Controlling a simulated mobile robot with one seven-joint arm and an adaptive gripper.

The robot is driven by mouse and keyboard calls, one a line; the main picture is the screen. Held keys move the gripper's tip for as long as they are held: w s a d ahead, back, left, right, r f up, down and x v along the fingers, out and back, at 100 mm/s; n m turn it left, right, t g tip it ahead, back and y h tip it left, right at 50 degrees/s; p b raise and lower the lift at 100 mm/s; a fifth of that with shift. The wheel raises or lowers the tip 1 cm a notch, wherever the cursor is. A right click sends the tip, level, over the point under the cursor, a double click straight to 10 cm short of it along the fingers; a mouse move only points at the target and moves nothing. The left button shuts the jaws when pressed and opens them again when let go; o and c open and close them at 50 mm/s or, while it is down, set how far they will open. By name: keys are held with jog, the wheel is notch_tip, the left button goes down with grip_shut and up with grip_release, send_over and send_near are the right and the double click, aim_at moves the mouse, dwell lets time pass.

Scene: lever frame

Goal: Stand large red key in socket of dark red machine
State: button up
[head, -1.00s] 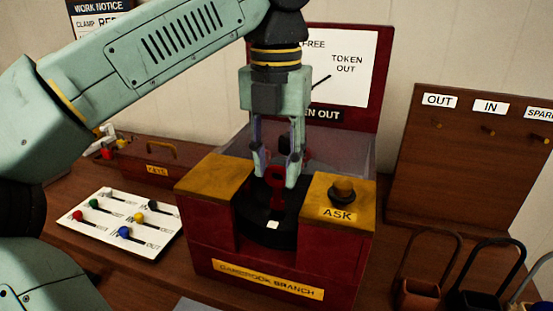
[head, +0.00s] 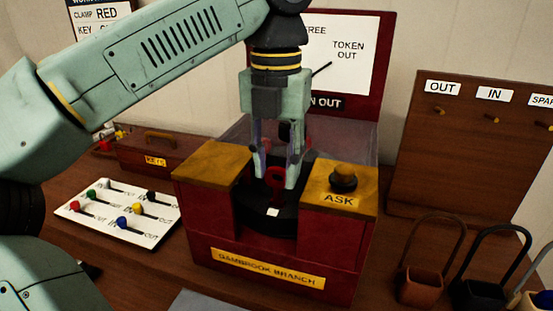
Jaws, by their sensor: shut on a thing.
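The dark red machine (head: 205,222) stands in the middle of the table, with yellow tops and a sign reading "TOKEN OUT" behind. The red key (head: 276,181) is upright in the recess between the two yellow tops, over the black socket part (head: 262,222). My gripper (head: 277,180) points straight down and is shut on the red key. The key's lower end is at the black part; I cannot tell whether it is seated in the socket. The fingers hide part of the key.
A black "ASK" button (head: 343,180) sits on the right yellow top. A white panel with coloured knobs (head: 118,218) lies left, before a keys box (head: 150,157). A peg board (head: 470,150) and looped holders (head: 424,284) are at right.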

jog(key=shift+f+b, duration=0.6)
jog(key=shift+f, duration=0.5)
jog(key=shift+f, duration=0.1)
jog(key=o, duration=1.3)
notch_tip(320, 180, up, 7)
jog(key=p, duration=0.6)
